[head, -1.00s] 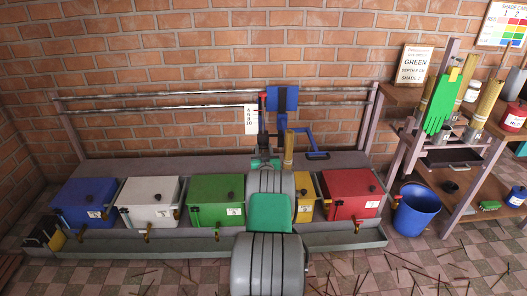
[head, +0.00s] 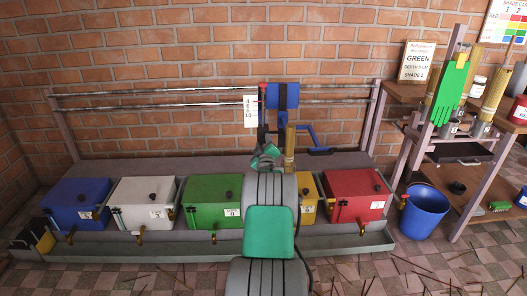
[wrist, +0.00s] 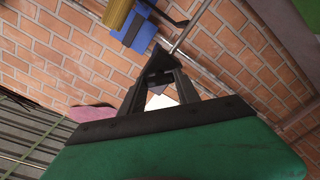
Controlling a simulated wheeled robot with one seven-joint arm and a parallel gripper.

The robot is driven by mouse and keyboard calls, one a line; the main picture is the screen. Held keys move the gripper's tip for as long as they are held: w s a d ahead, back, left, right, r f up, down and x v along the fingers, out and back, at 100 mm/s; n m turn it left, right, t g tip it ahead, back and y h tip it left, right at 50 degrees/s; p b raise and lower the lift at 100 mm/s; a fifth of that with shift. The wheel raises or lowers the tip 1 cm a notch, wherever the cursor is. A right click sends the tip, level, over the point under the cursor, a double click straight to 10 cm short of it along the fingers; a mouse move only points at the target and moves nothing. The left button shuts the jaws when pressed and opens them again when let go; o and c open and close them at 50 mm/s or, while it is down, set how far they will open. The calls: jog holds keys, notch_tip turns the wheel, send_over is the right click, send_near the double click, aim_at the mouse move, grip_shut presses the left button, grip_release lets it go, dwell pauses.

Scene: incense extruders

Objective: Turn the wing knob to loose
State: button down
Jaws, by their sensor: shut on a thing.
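My gripper (wrist: 158,77) is shut on a small dark piece (wrist: 161,60), which looks like the wing knob, between its fingertips in the wrist view. In the head view my gripper (head: 262,130) reaches up beside the blue carriage (head: 282,96) on the rails, its wrist tilted. The knob cannot be made out there, and its wings are too dark to read. The blue carriage also shows beyond the fingers in the wrist view (wrist: 138,27). A white scale card (head: 250,111) hangs just left of the gripper.
Two metal rails (head: 160,89) run along the brick wall. Blue (head: 78,203), white, green, yellow and red (head: 357,195) boxes stand in the front trough. A bamboo tube (head: 290,148) stands right of my gripper. A blue bucket (head: 425,211) and rack stand at right.

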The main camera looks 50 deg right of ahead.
jog(key=n+b, duration=0.1)
jog(key=n, duration=0.1)
jog(key=n+b, duration=0.1)
jog(key=b, duration=0.1)
jog(key=n+b, duration=0.1)
jog(key=n, duration=0.1)
jog(key=shift+f+n+b, duration=0.25)
jog(key=shift+n+b, duration=0.05)
jog(key=shift+b, duration=0.05)
jog(key=shift+r+n+b, duration=0.15)
jog(key=shift+n+b, duration=0.9)
jog(key=shift+n, duration=0.45)
jog(key=c, duration=0.9)
grip_release()
